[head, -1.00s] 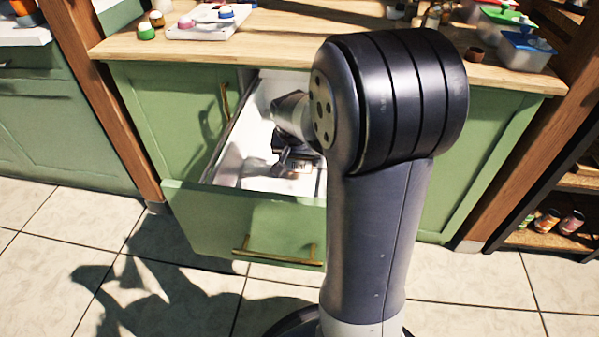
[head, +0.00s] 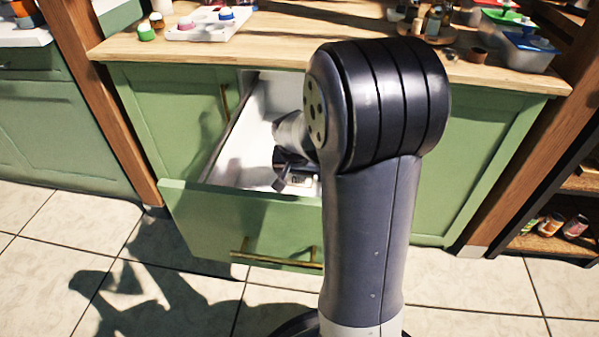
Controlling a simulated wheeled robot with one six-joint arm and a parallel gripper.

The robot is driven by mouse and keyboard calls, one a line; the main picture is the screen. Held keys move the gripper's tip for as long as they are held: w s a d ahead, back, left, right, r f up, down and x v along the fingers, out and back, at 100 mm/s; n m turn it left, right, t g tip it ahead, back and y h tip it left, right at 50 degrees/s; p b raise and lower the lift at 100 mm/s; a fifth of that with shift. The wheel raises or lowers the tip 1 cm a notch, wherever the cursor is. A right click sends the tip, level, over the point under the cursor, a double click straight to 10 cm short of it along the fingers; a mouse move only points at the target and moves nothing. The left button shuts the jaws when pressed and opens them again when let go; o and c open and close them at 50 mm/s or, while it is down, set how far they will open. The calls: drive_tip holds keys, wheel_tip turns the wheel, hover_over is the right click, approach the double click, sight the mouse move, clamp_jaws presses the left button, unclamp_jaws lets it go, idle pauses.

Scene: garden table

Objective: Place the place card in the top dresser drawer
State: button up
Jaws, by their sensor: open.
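The top drawer (head: 240,150) of the green dresser is pulled out, showing its white inside. My gripper (head: 289,177) is open and reaches down into the drawer, near its front wall. A small pale piece with dark marks, perhaps the place card (head: 301,181), shows right beside the fingers, inside the drawer's outline. My arm hides part of it and the right side of the drawer. I cannot tell whether it touches the fingers or rests on the drawer floor.
The drawer front (head: 200,225) with its brass handle (head: 275,258) sticks out over the tiled floor. A shelf with cans (head: 560,228) stands at right.

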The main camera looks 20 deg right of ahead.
drive_tip(key=p+v, duration=0.4)
drive_tip(key=v, duration=0.8)
drive_tip(key=shift+r, duration=0.25)
idle(0.9)
